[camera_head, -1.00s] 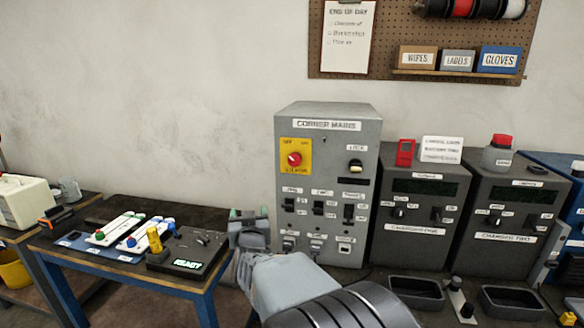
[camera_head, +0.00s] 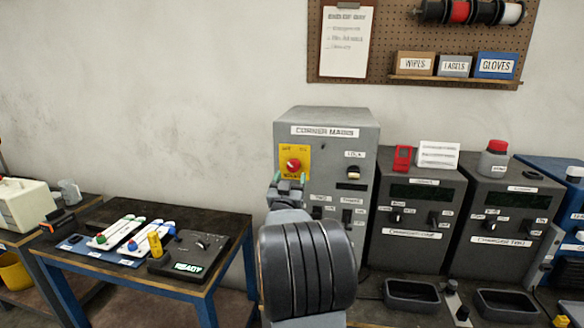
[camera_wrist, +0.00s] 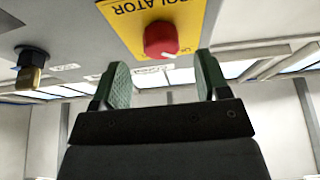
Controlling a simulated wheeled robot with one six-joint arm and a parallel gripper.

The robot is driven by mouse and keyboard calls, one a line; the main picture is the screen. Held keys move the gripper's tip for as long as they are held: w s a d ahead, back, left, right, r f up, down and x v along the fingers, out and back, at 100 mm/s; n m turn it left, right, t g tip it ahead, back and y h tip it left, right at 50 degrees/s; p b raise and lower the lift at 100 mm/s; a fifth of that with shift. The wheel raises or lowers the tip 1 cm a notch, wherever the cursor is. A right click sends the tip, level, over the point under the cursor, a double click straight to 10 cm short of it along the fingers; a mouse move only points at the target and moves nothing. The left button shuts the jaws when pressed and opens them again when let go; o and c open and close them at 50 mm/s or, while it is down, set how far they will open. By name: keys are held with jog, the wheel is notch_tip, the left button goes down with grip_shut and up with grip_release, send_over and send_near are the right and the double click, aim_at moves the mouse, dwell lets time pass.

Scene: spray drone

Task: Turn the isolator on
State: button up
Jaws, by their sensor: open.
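The isolator is a red rotary knob (camera_head: 293,165) on a yellow plate (camera_head: 304,152) at the upper left of the grey cabinet labelled CORNER MAINS (camera_head: 325,116). My gripper (camera_head: 289,178) is just below the knob, in front of the cabinet. In the wrist view my gripper (camera_wrist: 158,85) is open, with its two green-padded fingers apart and nothing between them. The red knob (camera_wrist: 161,40) shows there just beyond the fingertips, roughly centred between them and apart from them. Whether the knob points to off or on is too small to read.
A black and brass lock knob (camera_head: 353,172) sits right of the isolator, also in the wrist view (camera_wrist: 31,62). Switches below are partly hidden by my arm. Two grey chargers (camera_head: 418,215) stand to the right. A dark table (camera_head: 120,209) with controllers stands to the left.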

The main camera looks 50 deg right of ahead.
aim_at(293, 169)
jog(key=shift+p+x, duration=0.45)
jog(key=shift+x, duration=1.45)
jog(key=shift+c, duration=0.4)
